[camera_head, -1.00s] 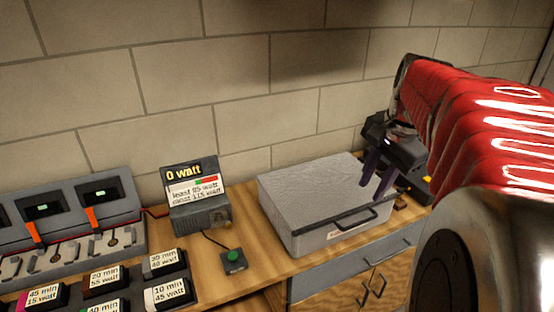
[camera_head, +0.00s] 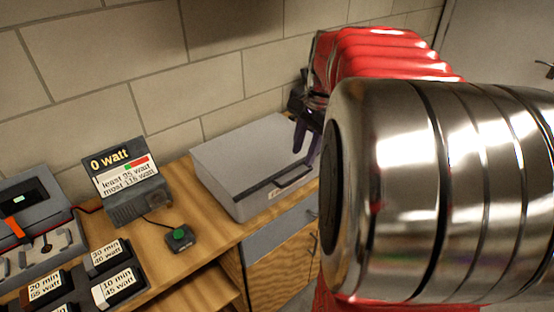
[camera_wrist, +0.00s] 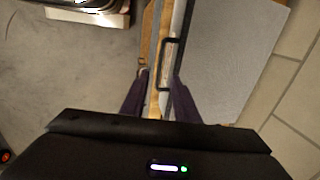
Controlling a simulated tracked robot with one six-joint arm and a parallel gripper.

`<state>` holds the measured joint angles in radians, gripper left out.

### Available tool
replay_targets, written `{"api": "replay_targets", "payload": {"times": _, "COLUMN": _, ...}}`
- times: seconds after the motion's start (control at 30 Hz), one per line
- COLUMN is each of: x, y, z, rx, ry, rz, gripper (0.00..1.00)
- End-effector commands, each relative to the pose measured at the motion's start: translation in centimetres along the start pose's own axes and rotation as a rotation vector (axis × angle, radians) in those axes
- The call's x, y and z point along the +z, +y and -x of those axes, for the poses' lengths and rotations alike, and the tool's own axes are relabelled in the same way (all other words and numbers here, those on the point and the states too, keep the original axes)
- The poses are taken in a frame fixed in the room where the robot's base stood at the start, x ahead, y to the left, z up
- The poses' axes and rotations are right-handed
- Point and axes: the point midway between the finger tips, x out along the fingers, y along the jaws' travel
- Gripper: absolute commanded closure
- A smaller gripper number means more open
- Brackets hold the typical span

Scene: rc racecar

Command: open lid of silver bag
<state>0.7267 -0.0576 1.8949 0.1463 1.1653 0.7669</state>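The silver bag (camera_head: 235,150) is a hard, box-like silver case on the wooden counter, its lid shut. A black handle (camera_head: 272,182) runs along its front side. In the wrist view the bag's silver top (camera_wrist: 235,55) fills the right side, and the handle (camera_wrist: 172,60) runs up the middle. My gripper (camera_head: 304,158) is at the bag's right end, its dark purple fingers pointing down. In the wrist view my gripper (camera_wrist: 160,75) is open, with the handle's near end showing between the fingers. I cannot tell the height gap; nothing appears gripped.
A grey meter reading "0 watt" (camera_head: 122,180) and a green button box (camera_head: 180,238) stand left of the bag. Labelled battery packs (camera_head: 113,287) lie further left. Drawers and a cupboard (camera_head: 280,262) are below. A block wall stands behind; my arm hides the right side.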

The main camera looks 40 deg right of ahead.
Motion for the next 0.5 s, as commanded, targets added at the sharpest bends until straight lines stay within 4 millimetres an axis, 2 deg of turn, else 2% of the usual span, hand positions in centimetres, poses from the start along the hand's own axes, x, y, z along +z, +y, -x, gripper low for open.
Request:
{"api": "replay_targets", "payload": {"times": 0.2, "x": 0.1, "y": 0.0, "z": -3.5, "rx": 0.002, "ry": -0.002, "rz": 0.001, "gripper": 0.72}}
{"api": "replay_targets", "payload": {"times": 0.5, "x": 0.0, "y": 0.0, "z": -7.7, "rx": 0.001, "ry": -0.001, "rz": 0.000, "gripper": 0.72}}
